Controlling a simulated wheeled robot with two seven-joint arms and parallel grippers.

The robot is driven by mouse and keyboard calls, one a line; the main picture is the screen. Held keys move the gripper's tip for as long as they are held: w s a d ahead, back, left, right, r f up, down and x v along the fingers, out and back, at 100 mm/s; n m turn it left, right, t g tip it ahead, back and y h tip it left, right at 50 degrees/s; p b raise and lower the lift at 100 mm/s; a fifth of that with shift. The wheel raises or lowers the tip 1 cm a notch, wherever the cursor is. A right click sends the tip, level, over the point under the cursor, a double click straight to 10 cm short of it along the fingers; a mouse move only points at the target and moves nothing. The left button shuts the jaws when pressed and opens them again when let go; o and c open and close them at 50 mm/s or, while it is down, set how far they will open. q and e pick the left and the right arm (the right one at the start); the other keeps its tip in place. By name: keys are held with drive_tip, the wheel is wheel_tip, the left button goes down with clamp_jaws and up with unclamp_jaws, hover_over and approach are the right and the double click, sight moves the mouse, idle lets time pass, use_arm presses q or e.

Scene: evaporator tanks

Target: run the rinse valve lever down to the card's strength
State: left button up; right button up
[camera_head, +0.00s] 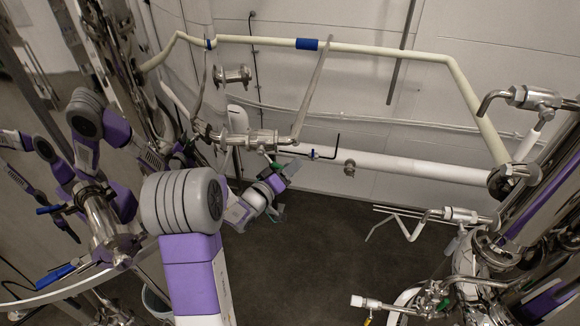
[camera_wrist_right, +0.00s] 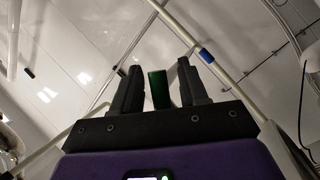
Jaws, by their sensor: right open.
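My right gripper (camera_head: 277,182) is below the horizontal steel valve pipe (camera_head: 262,138) in the head view. In the right wrist view its two black fingers (camera_wrist_right: 158,72) stand apart, open. A green upright piece (camera_wrist_right: 158,90), seemingly the valve lever, shows between the fingers; I cannot tell whether either finger touches it. In the head view a small green part (camera_head: 293,167) shows at the gripper's tip, mostly hidden by it. I cannot make out a card in either view. My left gripper cannot be made out.
A cream pipe with a blue band (camera_head: 307,44) crosses the back wall. A bent black rod (camera_head: 325,148) is right of the gripper. Steel fittings (camera_head: 455,214) stand at right. Blue-handled levers (camera_head: 55,273) are at left. The dark floor (camera_head: 315,260) between is open.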

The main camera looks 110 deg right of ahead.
drive_tip(key=shift+d, duration=0.1)
clamp_jaws()
drive_tip(key=shift+f, duration=0.1)
idle(0.4)
drive_tip(key=w+d+f+m+t, duration=0.2)
drive_tip(key=w+f+m+t, duration=0.2)
drive_tip(key=w+m+t, duration=0.2)
drive_tip(key=shift+w+d+f+m+t+y, duration=0.2)
drive_tip(key=shift+w+d+m+t+y, duration=0.15)
drive_tip(key=shift+w+m, duration=0.3)
drive_tip(key=shift+d, duration=0.1)
idle(0.6)
unclamp_jaws()
